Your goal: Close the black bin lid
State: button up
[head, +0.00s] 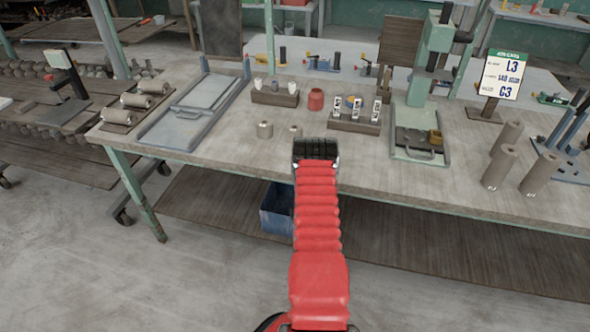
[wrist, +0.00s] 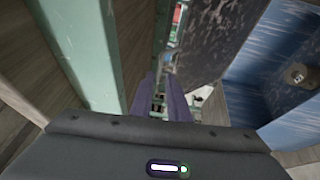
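A blue bin (head: 270,222) stands under the workbench in the head view, partly hidden behind my red arm. No black lid shows clearly there. In the wrist view, blue bin walls (wrist: 253,50) fill the right side, with a small round clay-coloured piece (wrist: 298,75) inside. A dark speckled panel (wrist: 220,35) rises beside the blue wall; it may be the lid standing open, but I cannot tell for sure. My gripper (wrist: 161,103) shows two dark fingers with a gap between them and nothing held. In the head view the fingers are hidden behind my wrist.
The workbench (head: 235,175) above the bin carries trays, holders and clay cylinders. A green bench leg (wrist: 85,55) passes close on the left in the wrist view. A wooden lower shelf (head: 430,245) runs under the bench. The floor in front is clear.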

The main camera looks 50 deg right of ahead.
jog(key=x, duration=0.8)
jog(key=shift+w+d, duration=0.3)
jog(key=shift+c, duration=0.2)
grip_shut()
jog(key=shift+s+f, duration=0.1)
dwell(0.7)
jog(key=shift+d, duration=0.2)
jog(key=shift+a, duration=0.15)
